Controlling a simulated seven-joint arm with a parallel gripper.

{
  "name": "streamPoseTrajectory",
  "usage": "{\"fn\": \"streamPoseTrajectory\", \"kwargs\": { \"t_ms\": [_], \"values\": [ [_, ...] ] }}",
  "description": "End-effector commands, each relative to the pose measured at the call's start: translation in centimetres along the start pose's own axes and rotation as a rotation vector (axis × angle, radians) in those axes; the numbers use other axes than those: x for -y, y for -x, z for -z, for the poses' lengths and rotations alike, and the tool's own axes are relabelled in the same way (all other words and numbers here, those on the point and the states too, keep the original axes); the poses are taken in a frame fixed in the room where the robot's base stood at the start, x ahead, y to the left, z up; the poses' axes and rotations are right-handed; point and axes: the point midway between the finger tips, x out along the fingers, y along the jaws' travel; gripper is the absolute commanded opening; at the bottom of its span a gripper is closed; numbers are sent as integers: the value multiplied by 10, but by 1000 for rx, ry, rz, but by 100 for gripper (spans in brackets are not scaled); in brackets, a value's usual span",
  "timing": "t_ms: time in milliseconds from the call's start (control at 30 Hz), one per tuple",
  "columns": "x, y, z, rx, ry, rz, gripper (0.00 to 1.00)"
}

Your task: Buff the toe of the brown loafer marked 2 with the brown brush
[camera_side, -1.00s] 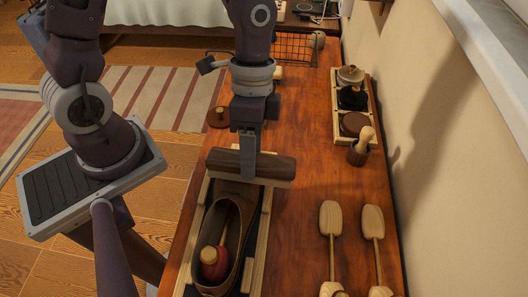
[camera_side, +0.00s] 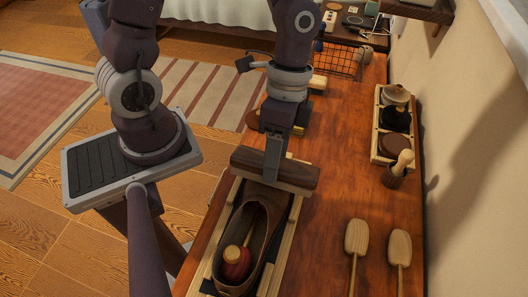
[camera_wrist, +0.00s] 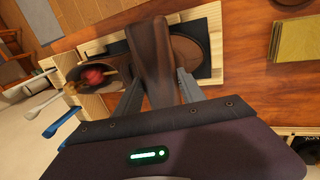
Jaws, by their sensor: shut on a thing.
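The brown loafer (camera_side: 262,225) lies in a light wooden tray (camera_side: 281,250), with a red and wooden shoe tree (camera_side: 236,262) in its opening. Its toe points away from the side camera. My gripper (camera_side: 272,165) is shut on the brown brush (camera_side: 248,163), which lies crosswise over the toe end. Whether the bristles touch the leather cannot be told. In the wrist view the brush (camera_wrist: 150,45) sits between my two fingers (camera_wrist: 157,78), and the loafer's toe (camera_wrist: 190,50) shows beside it. The brush hides part of the shoe. No number is readable.
A wooden rack (camera_side: 377,130) of dark jars and a cup with a brush (camera_side: 392,175) stand by the wall. A wire basket (camera_side: 340,60) is at the back. The middle right of the tabletop is clear.

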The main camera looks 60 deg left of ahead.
Motion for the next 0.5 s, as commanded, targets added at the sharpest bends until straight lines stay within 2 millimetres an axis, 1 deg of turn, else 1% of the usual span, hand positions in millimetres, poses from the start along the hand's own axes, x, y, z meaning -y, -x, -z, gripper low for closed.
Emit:
{"fn": "streamPoseTrajectory", "kwargs": {
  "t_ms": [33,100,267,500],
  "values": [
    [0,0,5,-1,-2,1,0],
    [0,1,10,-2,-1,2,0],
    [0,0,17,-2,0,1,0],
    [0,-1,45,-3,-2,2,0]
  ]
}}
